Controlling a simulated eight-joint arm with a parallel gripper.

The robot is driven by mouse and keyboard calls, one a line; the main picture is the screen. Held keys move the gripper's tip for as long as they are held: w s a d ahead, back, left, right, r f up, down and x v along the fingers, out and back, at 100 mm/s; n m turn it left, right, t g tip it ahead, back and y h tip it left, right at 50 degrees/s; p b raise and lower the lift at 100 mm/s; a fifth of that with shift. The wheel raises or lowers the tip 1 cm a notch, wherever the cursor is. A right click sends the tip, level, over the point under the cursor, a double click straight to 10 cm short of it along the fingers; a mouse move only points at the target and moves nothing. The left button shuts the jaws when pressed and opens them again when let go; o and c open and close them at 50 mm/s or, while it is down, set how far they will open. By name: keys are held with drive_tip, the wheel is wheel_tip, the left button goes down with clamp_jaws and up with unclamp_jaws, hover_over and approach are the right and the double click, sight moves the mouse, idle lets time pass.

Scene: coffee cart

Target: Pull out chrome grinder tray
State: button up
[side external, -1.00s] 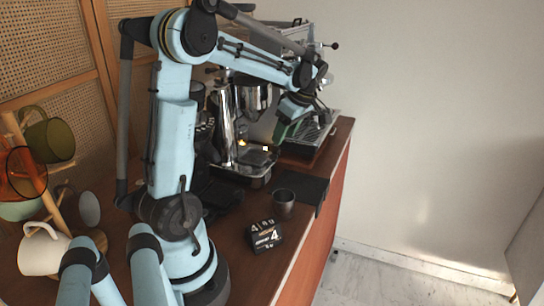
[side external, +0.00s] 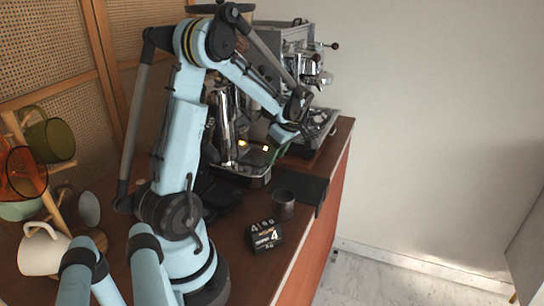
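The chrome grinder (side external: 225,122) stands mid-counter, partly hidden behind my arm. Its shiny chrome tray (side external: 248,174) lies low at its front, with bright reflections near its top. My gripper (side external: 272,152) hangs from the end of my arm just above and to the right of the tray, pointing down. The fingertips are dark and small, so I cannot tell whether they are open or shut, or whether they touch the tray.
The espresso machine (side external: 315,80) stands behind, with its drip tray (side external: 318,126) at the right. A dark mat (side external: 309,189), a grey metal cup (side external: 284,205) and a black box (side external: 263,237) are in front.

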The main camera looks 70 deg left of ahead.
clamp_jaws()
drive_tip(key=shift+w, duration=0.1)
drive_tip(key=w+d, duration=0.5)
drive_tip(key=shift+w+d, duration=0.2)
drive_tip(key=shift+o, duration=1.5)
unclamp_jaws()
drive_tip(key=shift+s, duration=0.1)
drive_tip(key=shift+r, duration=0.1)
